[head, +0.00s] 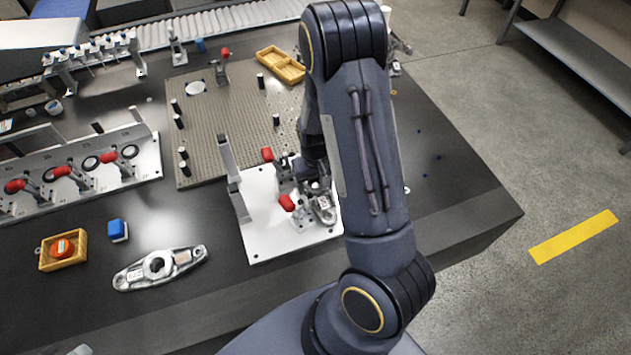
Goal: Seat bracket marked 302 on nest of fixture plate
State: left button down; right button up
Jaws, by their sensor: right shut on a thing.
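My right gripper (316,183) is over the right part of the white fixture plate (262,242). It is shut on a silver metal bracket (325,209), and my arm hides part of both. I cannot read a mark on this bracket, nor tell whether it touches the plate. The nest is not clearly visible beneath it. Red-handled clamps (287,203) stand on the plate beside the gripper. Another silver bracket (184,257), with a large central hole and an unreadable label, lies flat on the dark table in front left of the plate. My left gripper is out of view.
A grey upright (230,160) stands at the plate's left edge. A pegged perforated board (215,145) lies behind. A white clamp rack (140,158), a blue block (117,230) and a yellow tray with a red item (63,249) are left. The table's right end looks mostly clear.

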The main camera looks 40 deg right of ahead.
aim_at(315, 187)
jog(key=o, duration=1.4)
jog(key=shift+o, duration=0.2)
jog(key=shift+r, duration=3.85)
jog(key=shift+a+r, duration=0.1)
jog(key=shift+r, duration=0.1)
jog(key=s+a+r+n+t+y, duration=0.1)
jog(key=s+a+r+t+y, duration=0.1)
jog(key=s+a+r, duration=0.4)
jog(key=s+a+r+n+t+y, duration=0.1)
jog(key=s+a+r+t, duration=0.2)
jog(key=s+a+r, duration=0.3)
jog(key=s+r, duration=0.4)
jog(key=r, duration=0.1)
jog(key=shift+a+r+t+y, duration=0.25)
jog(key=shift+a+t+y, duration=0.05)
jog(key=shift+y, duration=0.1)
